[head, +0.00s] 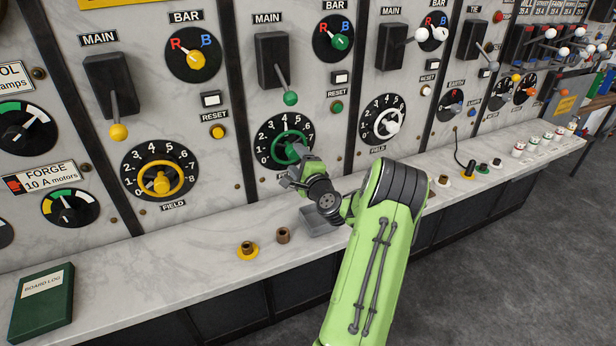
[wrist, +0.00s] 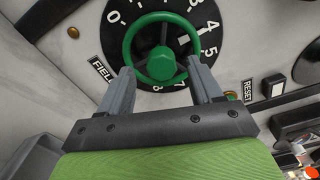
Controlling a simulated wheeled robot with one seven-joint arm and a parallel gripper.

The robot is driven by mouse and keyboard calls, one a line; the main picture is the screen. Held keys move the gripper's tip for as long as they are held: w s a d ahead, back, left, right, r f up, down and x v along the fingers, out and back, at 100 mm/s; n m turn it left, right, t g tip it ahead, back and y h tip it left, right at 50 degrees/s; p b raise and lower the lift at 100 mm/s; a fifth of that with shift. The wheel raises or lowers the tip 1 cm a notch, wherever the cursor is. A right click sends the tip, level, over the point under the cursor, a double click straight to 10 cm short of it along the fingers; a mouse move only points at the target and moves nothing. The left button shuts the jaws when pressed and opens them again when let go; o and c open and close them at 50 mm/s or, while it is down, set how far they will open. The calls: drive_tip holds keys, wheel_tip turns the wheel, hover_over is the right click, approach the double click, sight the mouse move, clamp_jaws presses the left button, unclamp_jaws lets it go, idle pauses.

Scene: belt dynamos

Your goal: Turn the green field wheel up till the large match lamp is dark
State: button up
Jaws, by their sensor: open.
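The green field wheel (head: 283,148) is on a black dial numbered 0 to 8, on the marble panel. In the wrist view the wheel (wrist: 134,38) shows large, with a pale pointer mark between about 4 and 5. My gripper (head: 297,163) is at the wheel's lower right in the head view. In the wrist view my gripper (wrist: 160,72) is open, its two grey fingers on either side of the wheel's near rim. Whether they touch it I cannot tell. My gripper partly hides the dial in the head view. I cannot make out the large match lamp.
A yellow field wheel (head: 161,180) is to the left, a white one (head: 386,122) to the right. The green-knobbed main lever (head: 289,97) hangs above the green wheel. Plug sockets (head: 248,250) and a green log book (head: 41,302) are on the marble ledge below.

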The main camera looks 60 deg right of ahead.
drive_tip(key=b+v, duration=0.3)
drive_tip(key=v, duration=0.9)
drive_tip(key=shift+s, duration=0.3)
drive_tip(key=shift+w+a, duration=0.1)
drive_tip(key=shift+a, duration=0.1)
idle(0.7)
